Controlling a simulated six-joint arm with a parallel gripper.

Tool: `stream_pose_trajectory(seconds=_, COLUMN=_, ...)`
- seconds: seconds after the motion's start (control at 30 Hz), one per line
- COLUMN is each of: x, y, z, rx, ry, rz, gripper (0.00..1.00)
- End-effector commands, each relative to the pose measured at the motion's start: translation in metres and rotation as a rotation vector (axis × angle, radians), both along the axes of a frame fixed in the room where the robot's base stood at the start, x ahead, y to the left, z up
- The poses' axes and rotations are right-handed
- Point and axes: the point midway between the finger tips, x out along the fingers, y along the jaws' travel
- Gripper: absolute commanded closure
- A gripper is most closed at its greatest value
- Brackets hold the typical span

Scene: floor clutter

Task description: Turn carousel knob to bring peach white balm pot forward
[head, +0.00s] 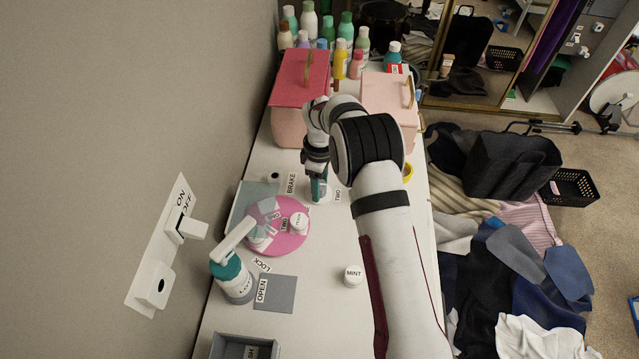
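The carousel is a round pink disc (285,242) on the white counter, left of my arm. A small white pot (299,222) stands on its right side; its lettering is too small to read surely. Another pale pot (258,238) sits toward its left side, partly behind the pump bottle's spout. My gripper (319,190) points down just beyond the disc's upper right edge, at a small white and teal round thing beside a "TWO" label. I cannot tell if that thing is the knob, nor whether my fingers touch it. The finger gap is not visible.
A "BRAKE" label (291,183) lies near a white knob-like piece (273,176). A teal-and-white pump bottle (234,282) stands close to the disc. A "MINT" pot (352,277) stands nearer. Pink boxes (299,90) and several bottles fill the back. The wall has a switch (188,227).

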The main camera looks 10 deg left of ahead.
Motion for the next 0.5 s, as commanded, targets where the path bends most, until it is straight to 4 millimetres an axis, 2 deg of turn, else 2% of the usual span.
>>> stream_pose_trajectory(seconds=0.03, x=0.000, y=0.000, z=0.000, rx=0.000, ry=0.000, rz=0.000, gripper=0.36)
stream_pose_trajectory(seconds=0.1, x=0.000, y=0.000, z=0.000, rx=0.001, ry=-0.001, rz=0.000, gripper=0.24)
stream_pose_trajectory(seconds=0.37, x=0.001, y=0.001, z=0.000, rx=0.001, ry=-0.002, rz=0.001, gripper=0.24)
stream_pose_trajectory(seconds=0.5, x=0.001, y=0.001, z=0.012, rx=0.002, ry=-0.005, rz=0.001, gripper=0.24)
